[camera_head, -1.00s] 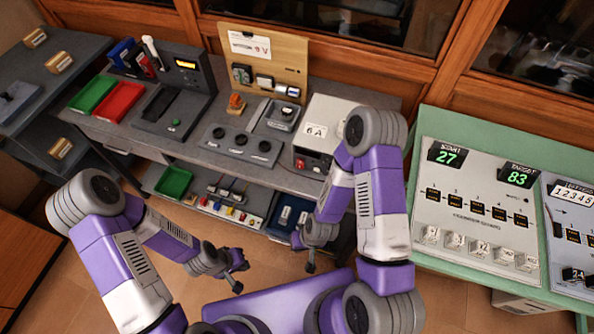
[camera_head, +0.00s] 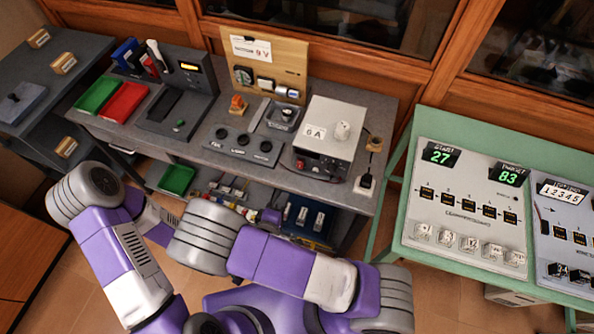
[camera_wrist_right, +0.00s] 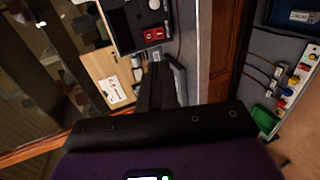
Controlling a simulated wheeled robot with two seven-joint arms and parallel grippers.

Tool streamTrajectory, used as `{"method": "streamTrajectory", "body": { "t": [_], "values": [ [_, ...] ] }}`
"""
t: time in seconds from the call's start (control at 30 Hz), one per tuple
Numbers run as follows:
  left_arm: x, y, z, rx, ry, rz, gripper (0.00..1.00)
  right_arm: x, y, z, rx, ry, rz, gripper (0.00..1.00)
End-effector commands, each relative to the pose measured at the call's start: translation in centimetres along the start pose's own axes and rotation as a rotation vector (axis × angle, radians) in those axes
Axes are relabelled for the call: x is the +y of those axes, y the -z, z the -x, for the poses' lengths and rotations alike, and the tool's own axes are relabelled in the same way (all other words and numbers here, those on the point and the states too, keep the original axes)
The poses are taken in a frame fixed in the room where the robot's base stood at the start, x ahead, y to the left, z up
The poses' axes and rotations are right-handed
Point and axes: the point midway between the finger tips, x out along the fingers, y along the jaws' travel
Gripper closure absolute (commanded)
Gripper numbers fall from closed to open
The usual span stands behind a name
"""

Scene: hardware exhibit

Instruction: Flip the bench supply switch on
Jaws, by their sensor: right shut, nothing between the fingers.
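A pale box labelled 6 A (camera_head: 333,127) stands at the right of the grey bench, with a knob on top. Its dark front panel (camera_head: 322,168) carries a red part at its left; whether the switch is on cannot be told. In the right wrist view, a dark panel with a red part (camera_wrist_right: 153,34) is at the top, apparently the same front. My right gripper (camera_wrist_right: 162,65) shows there as dark fingers, shut and empty, below that panel in the picture. In the head view my right forearm crosses low before the bench and hides the gripper. My left gripper is hidden too.
A wooden board (camera_head: 265,62) with meters stands at the bench's back. A green table (camera_head: 400,225) with counter panels is at the right. Coloured bins (camera_head: 125,101) are at the left.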

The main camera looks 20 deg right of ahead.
Motion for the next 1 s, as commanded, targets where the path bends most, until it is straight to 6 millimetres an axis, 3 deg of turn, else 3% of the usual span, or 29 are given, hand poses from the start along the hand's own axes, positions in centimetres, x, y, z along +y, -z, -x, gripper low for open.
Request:
{"method": "streamTrajectory", "body": {
  "t": [0.3, 0.47, 1.0],
  "values": [
    [0.0, 0.0, 0.0, 0.000, 0.000, 0.000, 1.00, 0.0, 0.0, -0.1, -0.001, 0.001, 0.000, 1.00],
    [-0.1, 0.0, -0.2, 0.000, 0.000, 0.000, 1.00, -0.1, -0.1, -1.4, -0.003, 0.001, -0.001, 1.00],
    [-0.4, 0.0, -1.1, 0.000, 0.000, 0.000, 1.00, -0.2, -0.1, -11.9, -0.003, 0.003, -0.002, 1.00]
  ]
}}
